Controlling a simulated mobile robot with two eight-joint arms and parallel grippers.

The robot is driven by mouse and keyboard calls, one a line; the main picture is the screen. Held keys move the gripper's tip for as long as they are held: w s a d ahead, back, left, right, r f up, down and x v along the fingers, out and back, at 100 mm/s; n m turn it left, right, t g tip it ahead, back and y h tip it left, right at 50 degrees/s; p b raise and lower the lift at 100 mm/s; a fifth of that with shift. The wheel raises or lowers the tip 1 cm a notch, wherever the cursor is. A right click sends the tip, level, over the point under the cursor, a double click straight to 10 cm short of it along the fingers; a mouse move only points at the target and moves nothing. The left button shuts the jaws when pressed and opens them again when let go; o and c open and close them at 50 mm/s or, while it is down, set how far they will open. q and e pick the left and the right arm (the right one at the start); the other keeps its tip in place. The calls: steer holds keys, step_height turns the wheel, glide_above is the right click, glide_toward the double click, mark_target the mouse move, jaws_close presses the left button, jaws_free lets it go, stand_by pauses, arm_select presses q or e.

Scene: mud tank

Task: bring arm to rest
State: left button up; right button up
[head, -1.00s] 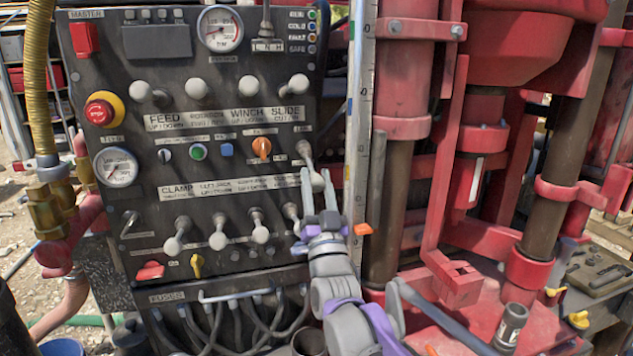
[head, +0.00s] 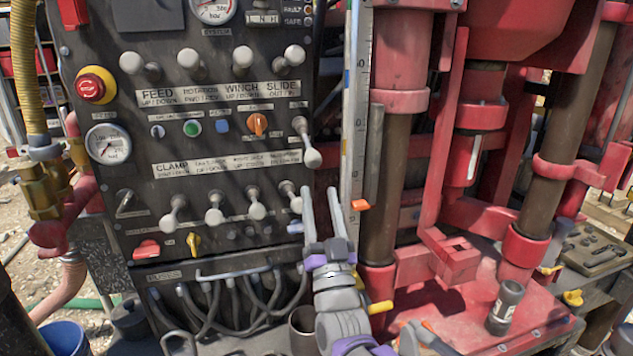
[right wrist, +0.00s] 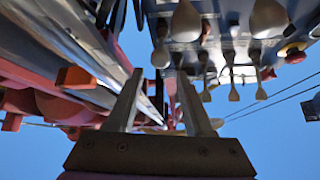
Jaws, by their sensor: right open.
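My right gripper (head: 323,214) is in front of the lower right part of the dark control panel (head: 130,190). Its two grey fingers point up, apart, with nothing between them. The lever with a pale knob (head: 312,157) at the panel's right edge is above the fingertips and clear of them. In the right wrist view the open fingers (right wrist: 157,85) frame a narrow empty gap, with several pale lever knobs (right wrist: 268,18) beyond. My left gripper is not in view.
The red rig (head: 400,60) with brown columns stands right of the panel. A grey upright rail (head: 355,110) with an orange clip (head: 360,205) is close beside the fingers. Black hoses (head: 235,310) hang below the panel.

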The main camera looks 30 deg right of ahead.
steer(key=shift+s+a+f, duration=0.2)
steer(key=shift+s+f, duration=0.25)
steer(key=shift+s, duration=0.05)
steer(key=s+a+f+n+g+y+p, duration=0.1)
steer(key=a+f+n+g+y, duration=0.2)
steer(key=f, duration=0.5)
steer(key=s+a+f+n+g+y, duration=0.1)
steer(key=a+f+g+y, duration=0.35)
steer(key=f, duration=0.45)
steer(key=s+a+f+n+g+p, duration=0.1)
steer(key=s+a+f+n+g, duration=0.1)
steer(key=s+f+g, duration=0.9)
steer(key=s+a+f, duration=0.1)
steer(key=s+f, duration=0.5)
steer(key=shift+s+n+y+p, duration=0.3)
steer(key=shift+s+y, duration=0.05)
steer(key=shift+a, duration=0.1)
